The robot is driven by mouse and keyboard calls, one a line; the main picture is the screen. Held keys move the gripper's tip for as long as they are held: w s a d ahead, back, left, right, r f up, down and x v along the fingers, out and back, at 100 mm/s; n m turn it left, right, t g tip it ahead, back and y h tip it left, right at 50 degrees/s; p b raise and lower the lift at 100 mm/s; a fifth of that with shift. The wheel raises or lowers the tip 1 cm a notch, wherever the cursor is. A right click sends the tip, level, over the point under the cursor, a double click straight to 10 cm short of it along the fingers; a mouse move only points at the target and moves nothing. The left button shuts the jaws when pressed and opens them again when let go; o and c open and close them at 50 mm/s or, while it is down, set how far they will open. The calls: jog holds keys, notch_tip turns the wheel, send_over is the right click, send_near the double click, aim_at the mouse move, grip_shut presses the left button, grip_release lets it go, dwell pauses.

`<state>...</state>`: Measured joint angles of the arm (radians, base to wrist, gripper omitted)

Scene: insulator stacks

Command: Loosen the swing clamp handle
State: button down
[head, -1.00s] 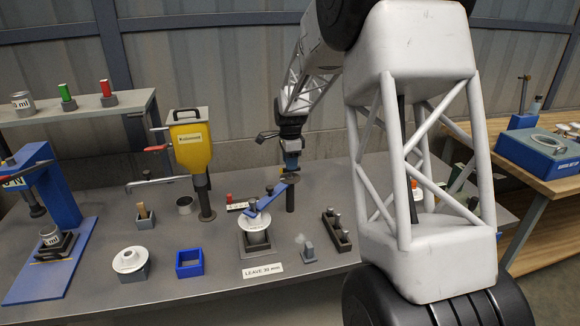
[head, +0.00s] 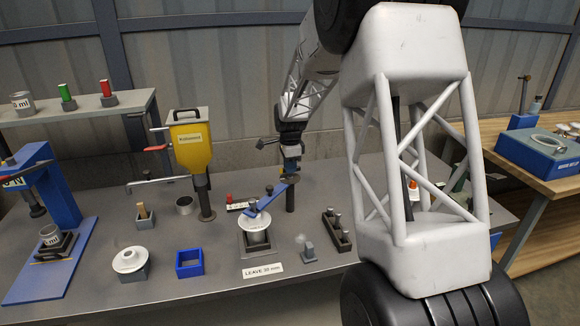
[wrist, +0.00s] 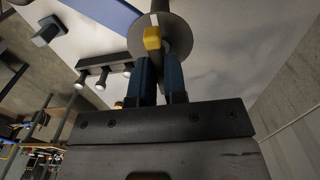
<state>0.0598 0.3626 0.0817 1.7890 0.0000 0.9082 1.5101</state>
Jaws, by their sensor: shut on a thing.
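The swing clamp has a dark upright post (head: 291,200) and a blue arm (head: 265,201) that reaches left over a white insulator disc (head: 254,222) on a stack. A round dark handle plate (head: 291,180) tops the post. My gripper (head: 291,168) is above the post, pointing down. In the wrist view, my blue fingers (wrist: 160,75) are shut at the handle plate (wrist: 178,32), which carries a yellow-ended piece (wrist: 152,38) just beyond the fingertips. The exact grip contact is partly hidden by the fingers. The blue clamp arm (wrist: 105,12) also shows there.
A dark rack with several pegs (head: 336,230) stands right of the clamp. A yellow dispenser (head: 190,145) stands to the left. A blue square tray (head: 189,263), another white disc (head: 130,260) and a "LEAVE 30 min" label (head: 262,271) lie toward the front.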

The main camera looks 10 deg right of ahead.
jog(key=shift+n, duration=0.3)
jog(key=n, duration=0.8)
jog(key=shift+n, duration=0.4)
jog(key=n, duration=0.9)
jog(key=shift+n, duration=0.3)
jog(key=c, duration=1.2)
grip_release()
jog(key=shift+o, duration=0.2)
jog(key=shift+r, duration=0.1)
